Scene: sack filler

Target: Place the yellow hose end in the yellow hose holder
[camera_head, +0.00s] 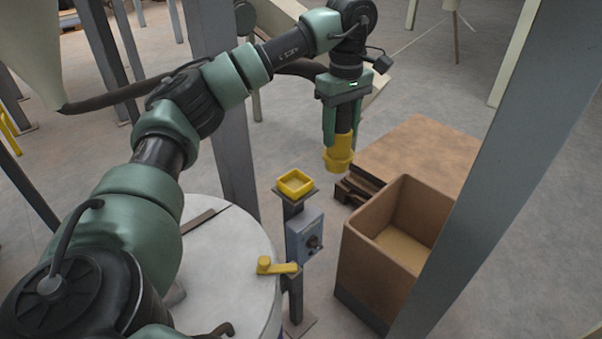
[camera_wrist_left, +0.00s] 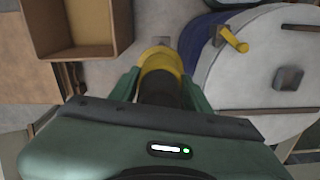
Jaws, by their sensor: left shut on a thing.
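The yellow hose end (camera_head: 339,155) is a yellow collar on a dark hose and hangs pointing down. My left gripper (camera_head: 342,118) is shut on it, with one green finger on each side. In the left wrist view the yellow hose end (camera_wrist_left: 161,66) sits between my left gripper's fingers (camera_wrist_left: 160,88). The yellow hose holder (camera_head: 295,183) is a square yellow ring on top of a grey post, below and to the left of the hose end. The hose end is apart from the holder. My right gripper does not show.
A brown open box (camera_head: 368,262) stands right of the holder post, with a pallet (camera_head: 425,150) behind it. A grey control box (camera_head: 305,236) is on the post. A white round drum (camera_head: 225,262) with a yellow handle (camera_head: 277,267) is at left. A grey beam (camera_head: 490,180) crosses the right side.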

